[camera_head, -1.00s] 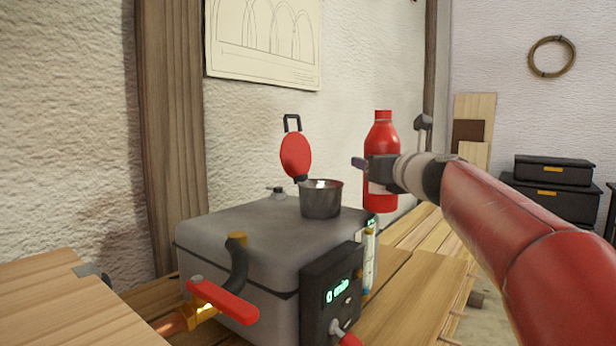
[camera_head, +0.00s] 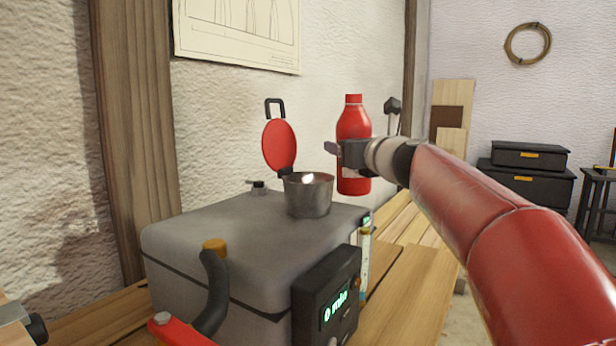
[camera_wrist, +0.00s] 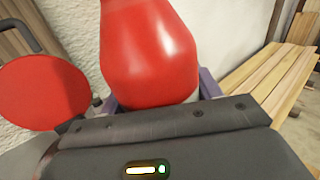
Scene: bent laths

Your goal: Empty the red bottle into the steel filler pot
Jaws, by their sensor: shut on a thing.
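The red bottle (camera_head: 354,125) is upright in my gripper (camera_head: 338,150), raised beside the steel filler pot and a little to its right. In the wrist view the bottle (camera_wrist: 150,50) fills the middle, between the two fingers. My gripper is shut on it. The steel filler pot (camera_head: 308,196) stands on top of the grey box, its mouth open upward. Its round red lid (camera_head: 279,146) with a dark handle stands up behind the rim. The lid also shows at the left of the wrist view (camera_wrist: 42,92). The pot's inside is mostly hidden.
The grey box (camera_head: 230,250) carries a dark panel with a green display (camera_head: 336,304), an elbow pipe (camera_head: 213,290) and a red lever (camera_head: 180,332). A thin gauge tube (camera_head: 365,262) stands at its right corner. Wooden planks (camera_head: 405,275) lie right of it. The wall is behind.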

